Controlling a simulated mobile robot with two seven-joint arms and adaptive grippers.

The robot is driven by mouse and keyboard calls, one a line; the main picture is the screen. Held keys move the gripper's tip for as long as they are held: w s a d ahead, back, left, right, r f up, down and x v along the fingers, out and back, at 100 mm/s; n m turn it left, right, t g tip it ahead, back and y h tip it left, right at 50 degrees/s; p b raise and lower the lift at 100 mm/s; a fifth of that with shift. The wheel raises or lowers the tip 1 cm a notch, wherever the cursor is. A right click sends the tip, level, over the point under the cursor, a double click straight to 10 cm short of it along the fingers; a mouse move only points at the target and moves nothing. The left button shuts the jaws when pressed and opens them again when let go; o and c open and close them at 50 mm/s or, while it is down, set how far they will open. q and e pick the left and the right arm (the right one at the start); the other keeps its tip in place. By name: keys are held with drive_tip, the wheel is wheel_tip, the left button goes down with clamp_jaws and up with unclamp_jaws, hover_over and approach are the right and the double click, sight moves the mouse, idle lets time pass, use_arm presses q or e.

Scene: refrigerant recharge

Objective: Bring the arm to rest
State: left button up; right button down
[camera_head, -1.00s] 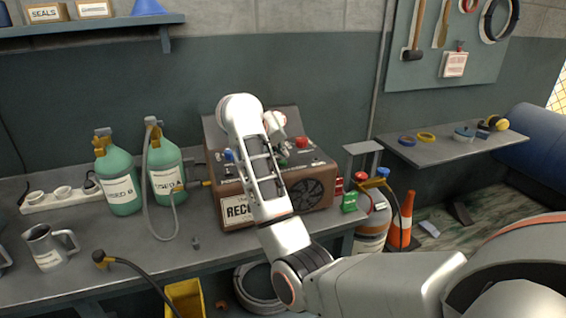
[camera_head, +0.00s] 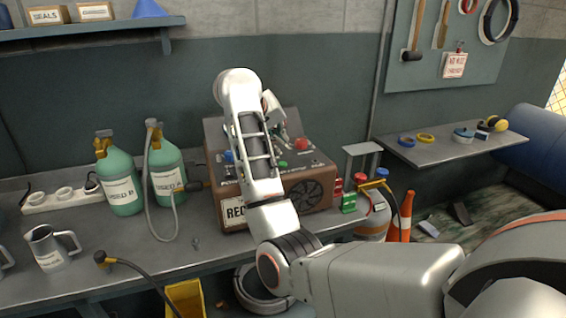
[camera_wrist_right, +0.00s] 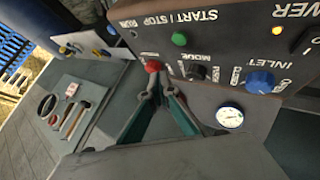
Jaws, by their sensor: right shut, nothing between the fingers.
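My right arm reaches over the bench in the head view, its wrist above the brown recovery machine (camera_head: 309,170). My right gripper (camera_head: 281,134) is partly hidden behind the wrist and hangs over the machine's control panel. In the right wrist view its fingers (camera_wrist_right: 160,92) are shut with nothing held. Their tips appear near the red button (camera_wrist_right: 153,66); I cannot tell whether they touch it. The panel also shows a green button (camera_wrist_right: 179,40), a black mode knob (camera_wrist_right: 195,73), a blue knob (camera_wrist_right: 260,82) and a gauge (camera_wrist_right: 229,116). My left gripper is not in view.
Two green cylinders (camera_head: 121,182) (camera_head: 167,172) stand left of the machine, one with a grey hose. A metal jug (camera_head: 47,248) is at the left. A side shelf (camera_head: 440,154) holds tape rolls.

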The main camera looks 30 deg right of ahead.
drive_tip(key=shift+r, duration=0.3)
